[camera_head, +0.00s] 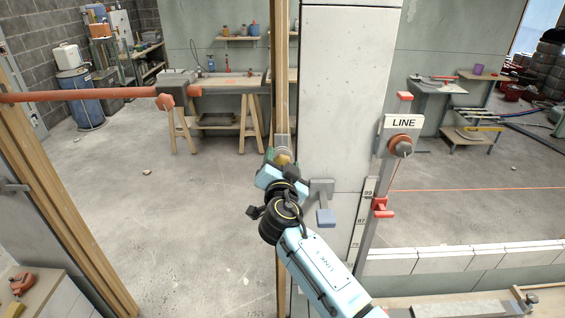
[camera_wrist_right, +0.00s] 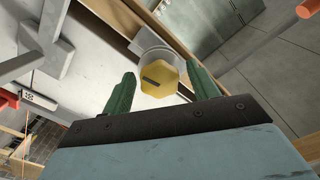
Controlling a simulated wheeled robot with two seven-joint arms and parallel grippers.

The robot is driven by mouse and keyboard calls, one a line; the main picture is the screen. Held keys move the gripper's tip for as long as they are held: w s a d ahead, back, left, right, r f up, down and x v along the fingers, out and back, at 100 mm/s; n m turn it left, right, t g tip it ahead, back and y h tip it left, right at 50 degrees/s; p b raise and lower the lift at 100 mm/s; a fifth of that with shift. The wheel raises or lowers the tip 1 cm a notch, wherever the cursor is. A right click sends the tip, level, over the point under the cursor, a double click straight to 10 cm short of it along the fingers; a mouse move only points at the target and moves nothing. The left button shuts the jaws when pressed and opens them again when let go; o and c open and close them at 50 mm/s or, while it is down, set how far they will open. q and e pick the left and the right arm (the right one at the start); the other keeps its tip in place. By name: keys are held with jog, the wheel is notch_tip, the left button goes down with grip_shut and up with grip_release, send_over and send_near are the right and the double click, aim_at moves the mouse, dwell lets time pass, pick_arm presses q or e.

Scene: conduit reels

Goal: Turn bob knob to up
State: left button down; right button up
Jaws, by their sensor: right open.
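The bob knob, a yellow faceted knob (camera_wrist_right: 158,78) on a pale round base, shows in the right wrist view with a dark bar mark on its face. The mark lies nearly level in that view, left of the knob's middle. My right gripper (camera_wrist_right: 163,90) is open, with one green finger on each side of the knob and gaps to both. In the head view my right gripper (camera_head: 277,160) is at the wooden post and mostly hides the knob (camera_head: 285,157). My left gripper is not in view.
A red clamp bar (camera_head: 80,96) crosses at left. A low block wall (camera_head: 460,257) runs at right.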

jog(key=c, duration=1)
